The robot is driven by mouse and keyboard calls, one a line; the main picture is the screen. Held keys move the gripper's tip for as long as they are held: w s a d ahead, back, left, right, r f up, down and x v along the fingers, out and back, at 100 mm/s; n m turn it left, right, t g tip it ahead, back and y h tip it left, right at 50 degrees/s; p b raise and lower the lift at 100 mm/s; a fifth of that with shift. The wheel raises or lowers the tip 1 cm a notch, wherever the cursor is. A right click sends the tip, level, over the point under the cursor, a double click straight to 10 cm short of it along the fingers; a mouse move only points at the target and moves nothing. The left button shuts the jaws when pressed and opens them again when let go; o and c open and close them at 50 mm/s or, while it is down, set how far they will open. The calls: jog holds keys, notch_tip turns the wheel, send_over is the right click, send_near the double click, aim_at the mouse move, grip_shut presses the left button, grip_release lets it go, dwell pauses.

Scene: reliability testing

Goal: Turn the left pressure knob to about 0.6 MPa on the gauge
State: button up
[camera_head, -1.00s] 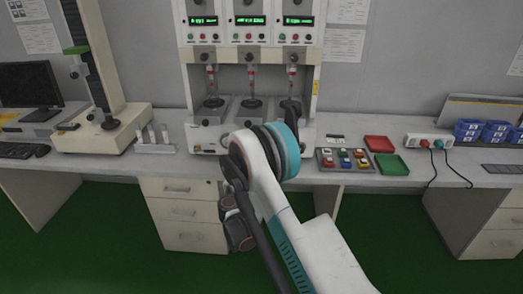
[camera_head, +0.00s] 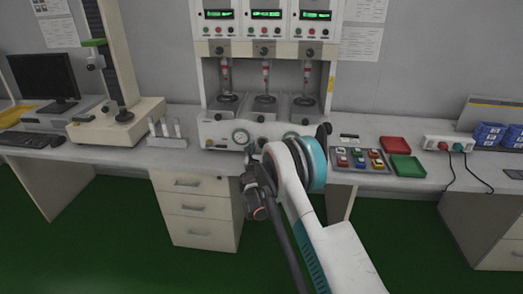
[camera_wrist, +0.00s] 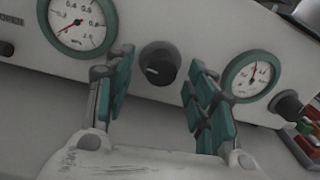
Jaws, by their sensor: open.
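The left pressure knob (camera_wrist: 160,62) is black and round with a pale mark. In the wrist view it sits between the two fingers of my gripper (camera_wrist: 160,85), seen beyond them; I cannot tell whether they touch it. The gripper is open. The left gauge (camera_wrist: 84,20) is left of the knob, its red needle pointing low left, near the bottom of the scale. It also shows in the head view (camera_head: 241,137). There my gripper (camera_head: 251,153) is at the machine's front panel, and the knob is hidden by my arm.
A second gauge (camera_wrist: 252,76) and a second black knob (camera_wrist: 289,104) are to the right of my gripper. On the bench are a tray of small coloured parts (camera_head: 360,168), a red tray (camera_head: 394,144), a green tray (camera_head: 408,167) and a tube rack (camera_head: 166,140) at left.

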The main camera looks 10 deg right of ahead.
jog(key=shift+w+d, duration=0.3)
jog(key=shift+w, duration=0.35)
jog(key=c, duration=1.1)
